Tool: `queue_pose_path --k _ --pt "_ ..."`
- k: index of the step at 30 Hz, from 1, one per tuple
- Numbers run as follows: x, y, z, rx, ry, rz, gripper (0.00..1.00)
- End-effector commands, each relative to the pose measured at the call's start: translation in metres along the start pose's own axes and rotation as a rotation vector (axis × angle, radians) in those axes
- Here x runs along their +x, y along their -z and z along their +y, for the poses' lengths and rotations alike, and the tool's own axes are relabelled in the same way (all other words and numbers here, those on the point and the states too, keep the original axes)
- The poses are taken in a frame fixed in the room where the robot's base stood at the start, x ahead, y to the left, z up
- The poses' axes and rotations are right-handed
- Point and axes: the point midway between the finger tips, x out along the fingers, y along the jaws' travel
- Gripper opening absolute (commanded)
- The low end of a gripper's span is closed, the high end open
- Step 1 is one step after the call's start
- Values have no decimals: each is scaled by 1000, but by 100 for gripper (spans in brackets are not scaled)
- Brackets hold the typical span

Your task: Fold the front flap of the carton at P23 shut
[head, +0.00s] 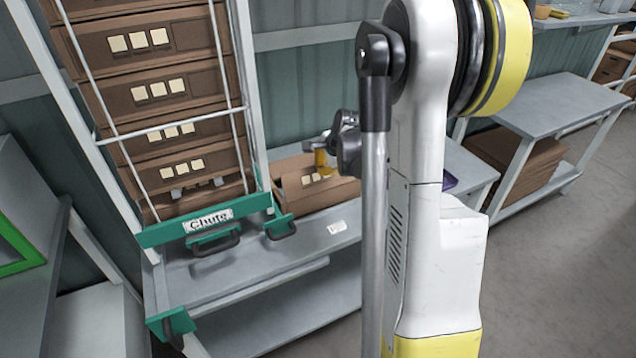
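An open-looking brown carton (297,205) stands on the grey bench right of the chute. It has pale square marks on its near side. My arm hides its right part, and I cannot make out how its front flap lies. A small white label (337,227) lies on the bench in front of it; its print is too small to read surely. My gripper (322,170), dark with a yellow part, is over the carton, near its marked side. It is small and partly hidden, so I cannot tell whether it touches the carton or how its fingers stand.
A chute (212,219) with a green front bar and stacked brown cartons stands left of the carton. The front of the bench (270,262) is clear. A second table (545,105) with flat cardboard below stands at right.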

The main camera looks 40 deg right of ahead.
Motion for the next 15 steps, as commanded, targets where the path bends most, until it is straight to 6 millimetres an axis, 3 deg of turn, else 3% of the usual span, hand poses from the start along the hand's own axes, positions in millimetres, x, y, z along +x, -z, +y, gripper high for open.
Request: queue_pose_path --k 15 --pt "9 0 -4 0 0 0 0"
